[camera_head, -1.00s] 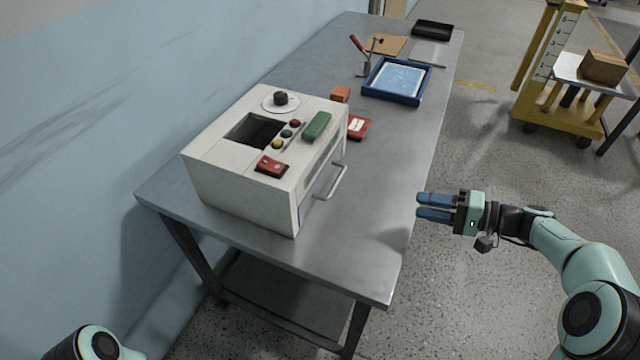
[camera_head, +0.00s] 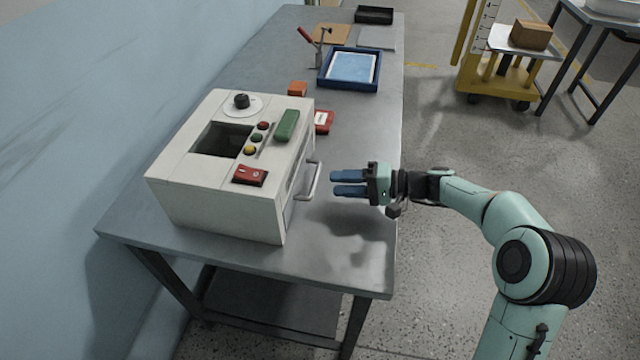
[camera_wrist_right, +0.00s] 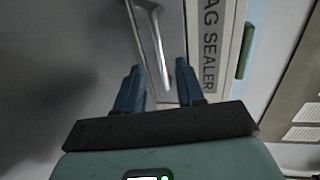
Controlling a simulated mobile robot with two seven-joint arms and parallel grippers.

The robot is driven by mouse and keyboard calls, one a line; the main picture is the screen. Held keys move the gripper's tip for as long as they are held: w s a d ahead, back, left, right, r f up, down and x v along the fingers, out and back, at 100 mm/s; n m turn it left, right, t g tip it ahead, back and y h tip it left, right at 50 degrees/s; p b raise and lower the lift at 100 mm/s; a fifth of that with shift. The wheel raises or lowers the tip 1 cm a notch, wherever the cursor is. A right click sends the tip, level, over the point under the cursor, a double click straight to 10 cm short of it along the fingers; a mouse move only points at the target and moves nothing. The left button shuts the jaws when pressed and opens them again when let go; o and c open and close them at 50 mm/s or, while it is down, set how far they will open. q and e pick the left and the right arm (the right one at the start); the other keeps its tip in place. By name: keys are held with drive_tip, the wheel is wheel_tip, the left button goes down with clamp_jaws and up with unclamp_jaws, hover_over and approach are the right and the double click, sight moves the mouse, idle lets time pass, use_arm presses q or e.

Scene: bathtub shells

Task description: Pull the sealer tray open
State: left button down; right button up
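The bag sealer, a white box (camera_head: 215,210), stands on the grey metal table. Its top has a dark window, a black knob, coloured buttons and a red switch. A metal bar handle (camera_head: 314,182) sticks out of its right side, on the tray front. My right gripper (camera_head: 332,183) is open and empty, just to the right of the handle and apart from it. In the right wrist view, the handle (camera_wrist_right: 159,48) lies ahead, between the lines of the two blue fingers (camera_wrist_right: 160,82), and "AG SEALER" lettering shows beside it. My left gripper is not in view.
The table (camera_head: 350,255) is clear in front of the sealer. Behind are a red box (camera_head: 323,122), an orange block (camera_head: 297,88), a blue tray (camera_head: 375,82) and a black tray (camera_head: 374,14). A yellow cart (camera_head: 480,80) stands on the floor at the back right.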

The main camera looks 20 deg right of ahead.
drive_tip(key=shift+b+x, duration=0.3)
drive_tip(key=shift+x, duration=2.45)
clamp_jaws()
